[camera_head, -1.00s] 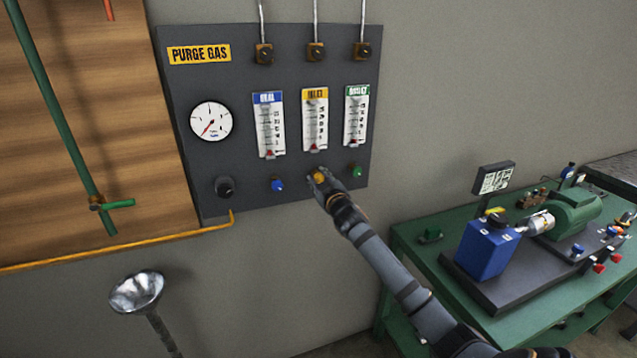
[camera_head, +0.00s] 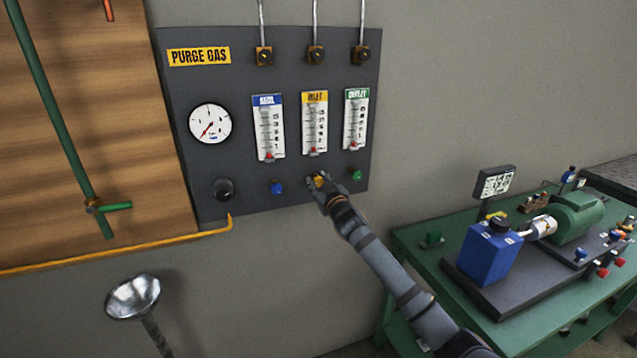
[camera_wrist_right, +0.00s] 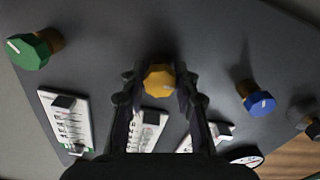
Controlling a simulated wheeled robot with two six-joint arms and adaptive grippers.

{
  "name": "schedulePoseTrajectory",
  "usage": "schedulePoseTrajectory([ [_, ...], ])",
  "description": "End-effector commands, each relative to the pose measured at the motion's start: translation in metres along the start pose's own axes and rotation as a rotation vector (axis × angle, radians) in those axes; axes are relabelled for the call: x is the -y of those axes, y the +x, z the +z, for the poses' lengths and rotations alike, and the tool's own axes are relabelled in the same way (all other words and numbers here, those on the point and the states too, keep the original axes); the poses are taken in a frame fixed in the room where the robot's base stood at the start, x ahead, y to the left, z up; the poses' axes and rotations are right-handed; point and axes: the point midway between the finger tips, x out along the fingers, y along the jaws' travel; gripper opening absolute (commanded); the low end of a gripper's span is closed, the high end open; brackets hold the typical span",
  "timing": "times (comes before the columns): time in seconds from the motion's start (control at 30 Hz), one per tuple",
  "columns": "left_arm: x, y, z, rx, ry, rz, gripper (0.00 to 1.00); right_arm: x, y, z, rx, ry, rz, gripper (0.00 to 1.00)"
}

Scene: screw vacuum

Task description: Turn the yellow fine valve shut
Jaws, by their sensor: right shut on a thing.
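The yellow fine valve (camera_head: 318,180) is a small knob on the dark purge gas panel, below the middle flow tube (camera_head: 315,122) with the yellow label. In the right wrist view the yellow knob (camera_wrist_right: 159,79) sits between my fingertips. My right gripper (camera_head: 321,184) is shut on it, and its fingers (camera_wrist_right: 160,85) touch it from both sides. The fingers cover part of the knob in the head view. The red float of the middle tube shows near the bottom of its scale. My left gripper is not in view.
A blue knob (camera_head: 277,188) is left of the yellow one and a green knob (camera_head: 356,174) is right of it. A black knob (camera_head: 223,189) is further left, under a round gauge (camera_head: 210,123). A green table (camera_head: 415,243) with a pump stands at the right.

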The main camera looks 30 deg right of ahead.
Motion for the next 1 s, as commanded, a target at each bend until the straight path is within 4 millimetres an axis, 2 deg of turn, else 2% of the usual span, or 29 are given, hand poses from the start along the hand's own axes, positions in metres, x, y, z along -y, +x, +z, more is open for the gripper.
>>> schedulePoseTrajectory([
  [0.1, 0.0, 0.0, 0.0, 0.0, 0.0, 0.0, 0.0, 0.001, 0.0, 0.003, 0.006, 0.002, -0.001, 0.0],
  [0.13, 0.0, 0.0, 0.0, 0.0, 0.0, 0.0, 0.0, 0.001, 0.0, 0.003, 0.006, 0.002, -0.001, 0.34],
  [0.3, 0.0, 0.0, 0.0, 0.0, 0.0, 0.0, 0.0, 0.0, 0.0, 0.002, 0.004, 0.001, 0.0, 0.54],
  [0.57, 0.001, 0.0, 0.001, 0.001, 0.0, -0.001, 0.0, 0.0, -0.001, 0.001, 0.002, -0.001, 0.0, 0.54],
  [0.67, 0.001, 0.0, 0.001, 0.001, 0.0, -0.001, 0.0, 0.0, -0.007, 0.002, 0.003, -0.004, -0.001, 0.54],
  [0.77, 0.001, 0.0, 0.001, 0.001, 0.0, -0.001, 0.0, 0.0, -0.025, 0.002, 0.003, -0.008, -0.002, 0.54],
  [1.0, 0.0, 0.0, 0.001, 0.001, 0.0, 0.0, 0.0, 0.0, -0.085, 0.002, 0.005, -0.018, -0.003, 0.54],
])
